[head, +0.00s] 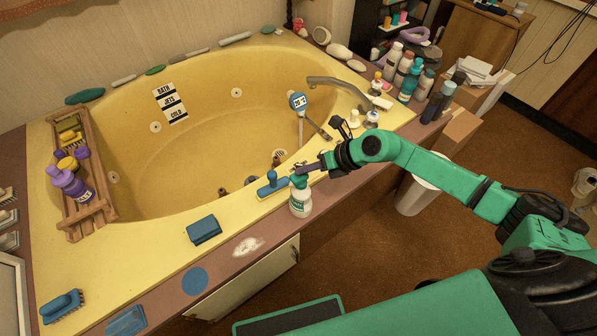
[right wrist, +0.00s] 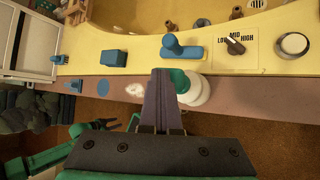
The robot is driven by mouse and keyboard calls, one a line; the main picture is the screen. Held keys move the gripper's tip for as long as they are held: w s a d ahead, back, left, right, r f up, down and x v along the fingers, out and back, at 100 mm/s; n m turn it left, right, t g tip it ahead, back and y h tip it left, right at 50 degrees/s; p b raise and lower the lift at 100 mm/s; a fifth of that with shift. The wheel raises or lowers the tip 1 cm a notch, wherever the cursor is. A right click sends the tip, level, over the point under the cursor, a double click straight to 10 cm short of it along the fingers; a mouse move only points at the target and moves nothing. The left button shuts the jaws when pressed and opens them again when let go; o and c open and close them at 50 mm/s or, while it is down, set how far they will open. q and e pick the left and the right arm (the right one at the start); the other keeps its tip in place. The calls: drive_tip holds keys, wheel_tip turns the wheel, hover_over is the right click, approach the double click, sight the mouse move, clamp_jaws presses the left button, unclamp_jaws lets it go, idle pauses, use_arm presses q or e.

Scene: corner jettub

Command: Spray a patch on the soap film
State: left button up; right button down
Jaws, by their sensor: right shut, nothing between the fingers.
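A white spray bottle (head: 300,203) with a teal head stands upright on the brown front ledge of the tub. It also shows in the right wrist view (right wrist: 199,91), partly hidden by my fingers. My right gripper (head: 303,169) is shut and empty, close beside the bottle's head. I cannot tell whether it touches it. In the right wrist view its closed fingers (right wrist: 160,78) overlap the teal head. A whitish film-like patch (head: 248,246) lies on the ledge left of the bottle. My left arm seems to show low in the right wrist view, too unclear to judge its gripper.
A blue-handled brush (head: 271,185) and a blue sponge (head: 203,229) sit on the yellow tub rim near the bottle. A blue disc (head: 195,281) lies on the ledge. Several bottles stand at the back right. A wooden caddy (head: 92,210) spans the left rim.

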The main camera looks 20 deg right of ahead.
sight(305, 176)
idle(0.5)
drive_tip(key=shift+f+b, duration=0.35)
drive_tip(key=shift+f, duration=0.2)
drive_tip(key=shift+r+p, duration=0.5)
drive_tip(key=shift+r, duration=0.1)
wheel_tip(305, 176, up, 6)
drive_tip(key=p, duration=0.5)
drive_tip(key=shift+p, duration=0.35)
